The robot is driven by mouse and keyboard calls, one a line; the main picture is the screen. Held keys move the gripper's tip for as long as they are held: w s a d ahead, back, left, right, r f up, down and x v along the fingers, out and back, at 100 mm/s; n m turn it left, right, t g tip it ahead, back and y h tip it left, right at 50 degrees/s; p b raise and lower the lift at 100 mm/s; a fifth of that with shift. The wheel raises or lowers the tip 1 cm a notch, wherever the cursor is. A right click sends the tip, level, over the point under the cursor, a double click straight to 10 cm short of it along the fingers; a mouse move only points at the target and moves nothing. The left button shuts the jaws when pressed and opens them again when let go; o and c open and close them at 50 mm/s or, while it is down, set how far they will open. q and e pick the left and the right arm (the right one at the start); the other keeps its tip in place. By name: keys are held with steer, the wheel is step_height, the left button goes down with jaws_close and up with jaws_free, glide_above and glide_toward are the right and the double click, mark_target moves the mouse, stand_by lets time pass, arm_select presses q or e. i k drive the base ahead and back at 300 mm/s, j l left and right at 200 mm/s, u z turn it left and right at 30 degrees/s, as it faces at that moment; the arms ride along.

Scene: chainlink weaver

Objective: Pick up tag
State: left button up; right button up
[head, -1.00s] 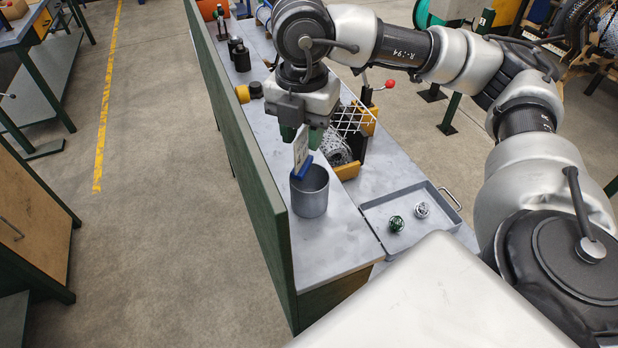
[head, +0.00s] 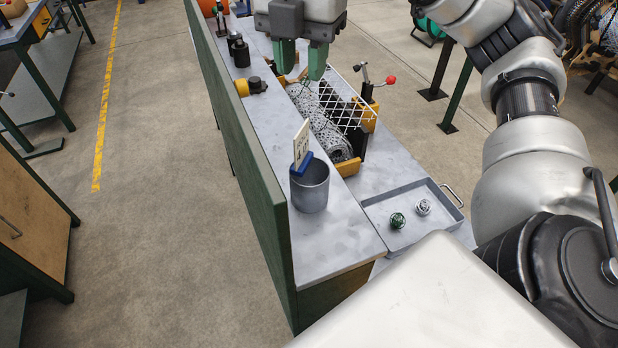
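The tag (head: 301,142) is a pale upright plate with dark marks and a blue base (head: 301,164). It stands at the far rim of a grey metal cup (head: 310,190) on the bench. I cannot tell whether the blue base is clipped to the rim or stands behind it. My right gripper (head: 302,72) is at the top of the head view, above and beyond the tag and clear of it. Its two green fingers are apart with nothing between them. My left gripper is not in view.
A roll of chain-link mesh (head: 322,125) lies in a holder beside a white wire grid (head: 345,108). A shallow grey tray (head: 440,222) holds a green and a silver ball-like piece. A green panel (head: 245,165) edges the bench on the left. Dark bottles stand farther back.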

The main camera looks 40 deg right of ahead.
mark_target(303, 156)
steer(key=k+j, duration=1.15)
steer(key=k, duration=0.15)
